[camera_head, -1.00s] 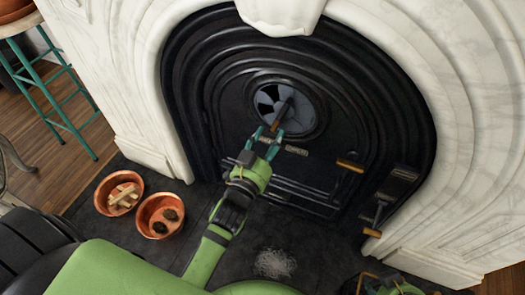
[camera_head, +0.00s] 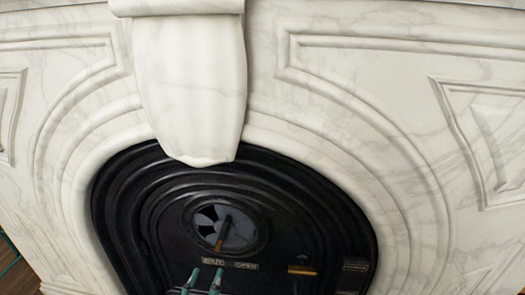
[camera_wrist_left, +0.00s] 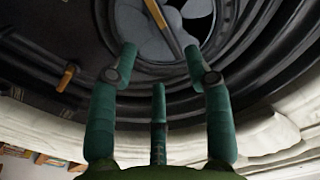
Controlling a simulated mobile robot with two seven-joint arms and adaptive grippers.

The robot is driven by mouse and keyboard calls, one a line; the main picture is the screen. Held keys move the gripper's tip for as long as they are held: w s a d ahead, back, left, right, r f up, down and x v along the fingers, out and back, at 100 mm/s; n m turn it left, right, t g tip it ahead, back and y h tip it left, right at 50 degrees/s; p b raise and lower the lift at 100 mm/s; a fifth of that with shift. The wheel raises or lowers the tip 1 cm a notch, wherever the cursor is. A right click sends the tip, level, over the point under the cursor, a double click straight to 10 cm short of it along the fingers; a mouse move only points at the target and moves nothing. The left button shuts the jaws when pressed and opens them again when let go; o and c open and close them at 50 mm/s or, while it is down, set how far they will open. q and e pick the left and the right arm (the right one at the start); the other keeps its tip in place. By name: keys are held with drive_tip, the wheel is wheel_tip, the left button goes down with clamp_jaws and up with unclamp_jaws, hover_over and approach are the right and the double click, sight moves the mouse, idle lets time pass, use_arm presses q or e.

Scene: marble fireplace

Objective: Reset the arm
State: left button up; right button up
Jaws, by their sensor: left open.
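My left gripper (camera_head: 205,275) shows at the bottom edge of the head view, its two teal fingers spread and empty. It sits below the round vent dial (camera_head: 203,222) of the black fireplace insert. The dial's handle, with a brown grip (camera_head: 219,245), is above the fingers and apart from them. In the left wrist view the open fingers (camera_wrist_left: 161,50) point toward the dial (camera_wrist_left: 147,42), with the handle (camera_wrist_left: 160,20) beyond and between them. The rest of my left arm is out of the head view. My right gripper is not in view.
Two small label plates (camera_head: 246,266) sit under the dial. A brown-gripped handle (camera_head: 302,270) and a dark bracket (camera_head: 355,266) are to its right. The white marble surround (camera_head: 330,110) frames the insert, with a keystone (camera_head: 190,90) jutting above it.

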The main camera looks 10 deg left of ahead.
use_arm(q)
drive_tip(key=s+a+f+n+g+p, duration=0.2)
drive_tip(key=s+a+f+g+p, duration=0.1)
drive_tip(key=s+f+g+p, duration=1.5)
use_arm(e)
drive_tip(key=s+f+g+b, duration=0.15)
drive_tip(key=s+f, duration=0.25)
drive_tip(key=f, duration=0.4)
use_arm(q)
drive_tip(key=s+a+f+p, duration=0.1)
drive_tip(key=s+p, duration=0.5)
drive_tip(key=s, duration=0.3)
drive_tip(key=s+a+f+t+p, duration=0.1)
drive_tip(key=s+a+p, duration=0.1)
drive_tip(key=s+p, duration=0.4)
drive_tip(key=s, duration=0.3)
drive_tip(key=shift+s+y, duration=0.2)
drive_tip(key=shift+y, duration=0.1)
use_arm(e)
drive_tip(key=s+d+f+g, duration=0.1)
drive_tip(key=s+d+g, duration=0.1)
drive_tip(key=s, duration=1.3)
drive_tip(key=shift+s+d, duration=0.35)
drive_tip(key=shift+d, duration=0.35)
